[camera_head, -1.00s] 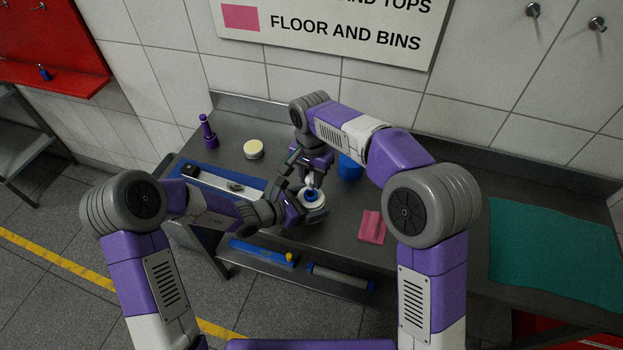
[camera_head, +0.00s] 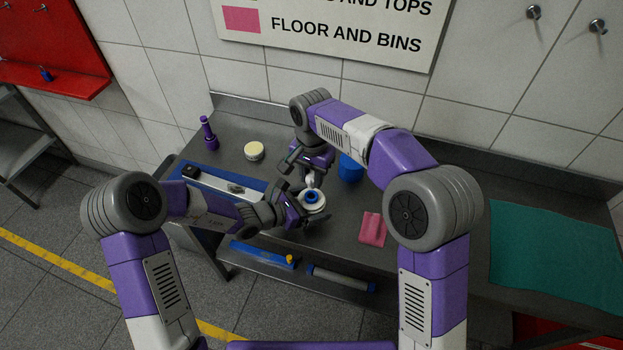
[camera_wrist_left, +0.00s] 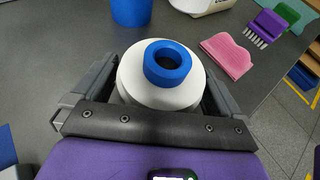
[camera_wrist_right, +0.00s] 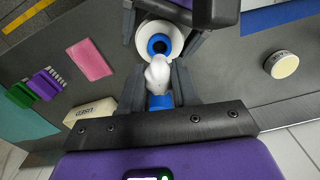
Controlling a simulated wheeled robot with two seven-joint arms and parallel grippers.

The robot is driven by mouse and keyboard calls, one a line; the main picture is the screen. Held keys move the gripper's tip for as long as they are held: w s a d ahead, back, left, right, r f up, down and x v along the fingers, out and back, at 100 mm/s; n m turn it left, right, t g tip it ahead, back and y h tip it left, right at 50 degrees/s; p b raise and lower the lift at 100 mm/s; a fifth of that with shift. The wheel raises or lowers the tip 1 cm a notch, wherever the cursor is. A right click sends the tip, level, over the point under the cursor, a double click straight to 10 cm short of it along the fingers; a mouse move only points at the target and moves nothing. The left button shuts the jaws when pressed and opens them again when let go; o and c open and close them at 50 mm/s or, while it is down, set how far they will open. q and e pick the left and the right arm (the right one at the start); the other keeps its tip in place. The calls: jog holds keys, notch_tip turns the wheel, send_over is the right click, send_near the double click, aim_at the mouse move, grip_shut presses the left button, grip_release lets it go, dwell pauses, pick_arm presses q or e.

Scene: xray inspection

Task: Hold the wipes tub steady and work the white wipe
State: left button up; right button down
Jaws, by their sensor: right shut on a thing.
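The white wipes tub (camera_wrist_left: 160,88) stands upright on the grey table, with a blue ring (camera_wrist_left: 168,63) around a dark opening on top. My left gripper (camera_wrist_left: 162,92) has one finger on each side of the tub, close against it. The white wipe (camera_wrist_right: 157,75) is a bunched lump between the fingers of my right gripper (camera_wrist_right: 158,85), which is shut on it. In the head view the wipe (camera_head: 311,182) is just above the blue ring. Whether it still touches the opening cannot be told. The tub's lower part is hidden by my left gripper.
A blue cup (camera_head: 350,168) stands behind and right of the tub. A pink cloth (camera_head: 373,229) lies to the right, a teal mat (camera_head: 555,255) farther right. A round cream-topped tub (camera_head: 254,151), a purple bottle (camera_head: 208,131) and a blue tray (camera_head: 205,172) are at left.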

pick_arm(q)
jog(key=v, duration=1.2)
jog(key=shift+s, duration=0.1)
